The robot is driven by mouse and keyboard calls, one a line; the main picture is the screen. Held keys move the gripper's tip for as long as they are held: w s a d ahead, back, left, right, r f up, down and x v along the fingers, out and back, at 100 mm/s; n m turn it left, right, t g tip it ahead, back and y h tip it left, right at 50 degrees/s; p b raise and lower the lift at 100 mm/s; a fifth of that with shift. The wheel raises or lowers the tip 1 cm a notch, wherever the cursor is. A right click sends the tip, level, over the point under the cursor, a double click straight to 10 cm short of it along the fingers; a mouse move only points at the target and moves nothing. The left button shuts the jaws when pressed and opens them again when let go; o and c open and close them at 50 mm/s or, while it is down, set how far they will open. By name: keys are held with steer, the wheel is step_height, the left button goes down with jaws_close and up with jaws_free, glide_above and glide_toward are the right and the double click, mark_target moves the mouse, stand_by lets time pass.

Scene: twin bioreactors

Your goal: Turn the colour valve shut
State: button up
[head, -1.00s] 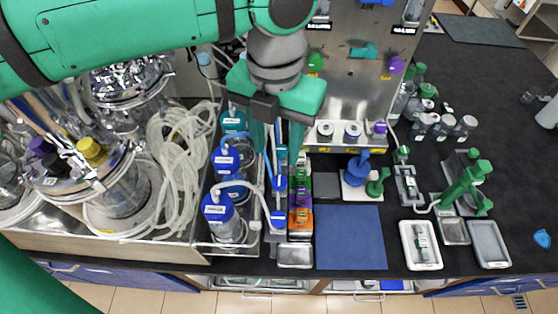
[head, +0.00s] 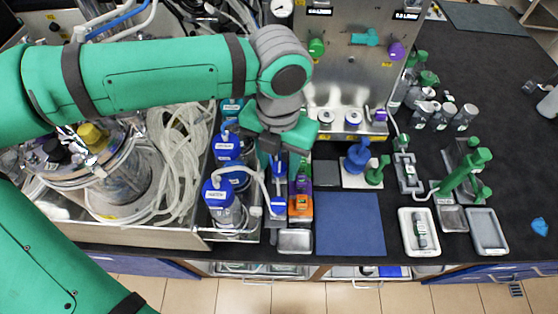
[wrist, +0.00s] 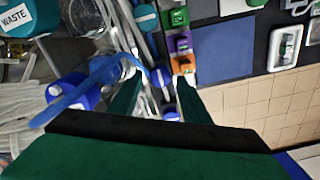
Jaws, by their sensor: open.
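Small blue valve-like fittings (head: 279,186) stand in a row on the tubing, between the blue-capped bottles and the coloured blocks. I cannot read which one is the colour valve. My gripper (head: 279,160) is open and points down over the far end of this row. The wrist view shows blue fittings (wrist: 161,77) between and beyond my open fingers (wrist: 158,98); no grip on them is visible. My gripper hides part of the row. The front panel carries a green knob (head: 316,47), a teal handle (head: 365,38) and a purple knob (head: 397,51).
Blue-capped bottles (head: 219,192) stand just left of the fittings. Green, purple and orange blocks (head: 300,207) stand close on the right. A blue mat (head: 350,222) is clear. Loose tubing (head: 178,155) and a glass vessel (head: 118,180) fill the left.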

steer(key=shift+w, duration=0.15)
steer(key=c, duration=1)
steer(key=shift+d, duration=0.1)
steer(key=shift+c, duration=0.2)
steer(key=m, duration=0.3)
steer(key=shift+a+m, duration=0.2)
steer(key=shift+m, duration=0.2)
steer(key=m, duration=1)
steer(key=shift+a, duration=0.1)
steer(key=shift+w+m, duration=0.15)
steer(key=shift+m, duration=1.85)
